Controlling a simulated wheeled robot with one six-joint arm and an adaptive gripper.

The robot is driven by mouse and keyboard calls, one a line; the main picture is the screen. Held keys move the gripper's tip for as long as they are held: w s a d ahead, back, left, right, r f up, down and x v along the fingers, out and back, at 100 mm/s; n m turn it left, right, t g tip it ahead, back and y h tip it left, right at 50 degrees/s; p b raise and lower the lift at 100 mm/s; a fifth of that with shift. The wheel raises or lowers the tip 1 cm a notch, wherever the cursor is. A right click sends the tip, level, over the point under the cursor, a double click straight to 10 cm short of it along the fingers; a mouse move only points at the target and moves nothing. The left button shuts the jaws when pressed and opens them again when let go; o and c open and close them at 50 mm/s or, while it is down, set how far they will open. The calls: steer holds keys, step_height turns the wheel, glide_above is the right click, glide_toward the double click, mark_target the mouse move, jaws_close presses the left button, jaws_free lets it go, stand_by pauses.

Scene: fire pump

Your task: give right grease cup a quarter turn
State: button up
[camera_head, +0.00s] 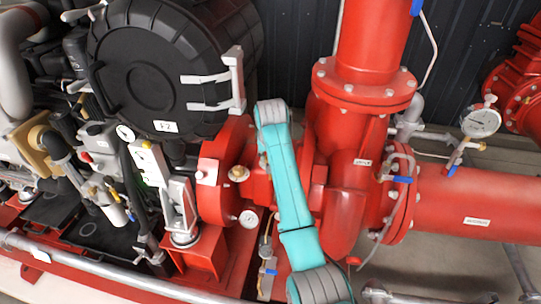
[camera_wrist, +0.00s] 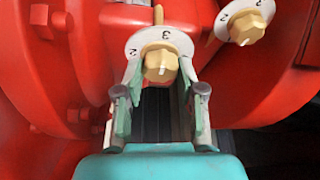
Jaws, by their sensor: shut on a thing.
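A brass grease cup (camera_wrist: 160,64) with a white numbered dial behind it is in the middle of the wrist view. My gripper (camera_wrist: 160,75) has one finger on each side of this cup and is shut on it. A second brass cup (camera_wrist: 245,27) with a similar dial is at the upper right of the wrist view, apart from my fingers. In the head view one brass cup (camera_head: 238,173) shows on the red pump housing, left of my teal arm. My gripper is hidden there. I cannot tell from the views which cup is the right one.
The red pump casing (camera_wrist: 50,80) curves close around my fingers. A large red pipe (camera_head: 470,200) runs right, with a flanged riser (camera_head: 366,85) above. A pressure gauge (camera_head: 481,122) stands at the right. The engine with a black round housing (camera_head: 150,85) fills the left.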

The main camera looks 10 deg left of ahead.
stand_by(0.3)
steer(key=o, duration=1.1)
steer(key=shift+o, duration=0.2)
steer(key=v, duration=1.2)
steer(key=shift+w, duration=0.1)
